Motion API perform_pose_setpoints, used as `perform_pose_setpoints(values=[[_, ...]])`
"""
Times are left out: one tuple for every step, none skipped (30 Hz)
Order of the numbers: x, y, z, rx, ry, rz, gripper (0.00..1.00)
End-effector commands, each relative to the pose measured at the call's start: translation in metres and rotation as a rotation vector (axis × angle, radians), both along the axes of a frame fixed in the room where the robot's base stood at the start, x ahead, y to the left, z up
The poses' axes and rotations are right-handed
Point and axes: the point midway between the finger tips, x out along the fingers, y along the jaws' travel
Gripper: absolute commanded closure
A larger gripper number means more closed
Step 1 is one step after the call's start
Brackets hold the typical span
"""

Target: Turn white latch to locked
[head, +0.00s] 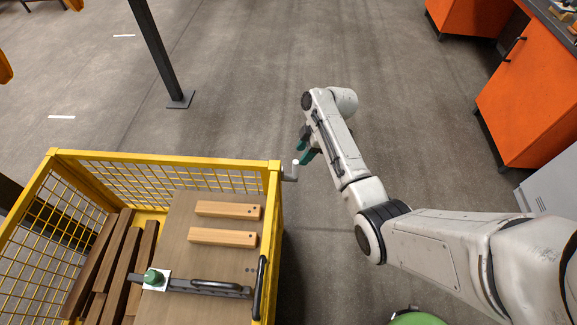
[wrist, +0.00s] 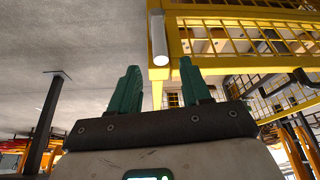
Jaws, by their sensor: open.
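The white latch (head: 295,168) is a small white grip on a grey arm at the corner post of the yellow cage cart, at the cage's upper right in the head view. My gripper (head: 304,151) has green fingers and is right by the latch. In the wrist view my gripper (wrist: 160,67) is open, with the latch lined up between the fingertips and beyond them. I cannot tell whether they touch. No lock marking is visible.
The yellow cage cart (head: 165,157) holds dark wooden planks (head: 105,262) and a board (head: 177,225) with two light wood strips and a green-knobbed bar. A dark post (head: 160,50) stands behind. Orange cabinets (head: 535,95) stand at the right. The floor behind my arm is clear.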

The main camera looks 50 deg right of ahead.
Motion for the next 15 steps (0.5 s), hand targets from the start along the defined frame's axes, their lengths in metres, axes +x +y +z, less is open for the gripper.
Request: perform_pose_setpoints(values=[[0.002, 0.004, -0.010, 0.001, 0.003, 0.002, 0.53], [0.004, 0.006, -0.016, 0.001, 0.003, 0.002, 0.53], [0.005, 0.008, -0.023, 0.001, 0.003, 0.002, 0.53], [0.007, 0.010, -0.028, 0.001, 0.003, 0.002, 0.53], [0.008, 0.011, -0.033, 0.001, 0.003, 0.002, 0.53], [0.010, 0.013, -0.040, 0.001, 0.003, 0.001, 0.53], [0.011, 0.015, -0.045, 0.002, 0.003, 0.002, 0.53], [0.013, 0.016, -0.049, 0.001, 0.003, 0.001, 0.53], [0.014, 0.018, -0.055, 0.001, 0.003, 0.001, 0.53], [0.015, 0.019, -0.059, 0.000, 0.002, 0.001, 0.53], [0.017, 0.020, -0.063, 0.000, 0.002, 0.002, 0.53], [0.018, 0.022, -0.067, 0.000, 0.002, 0.002, 0.53], [0.019, 0.022, -0.070, 0.000, 0.001, 0.001, 0.53], [0.020, 0.023, -0.072, 0.000, 0.002, 0.002, 0.53], [0.020, 0.024, -0.075, 0.000, 0.002, 0.002, 0.53]])
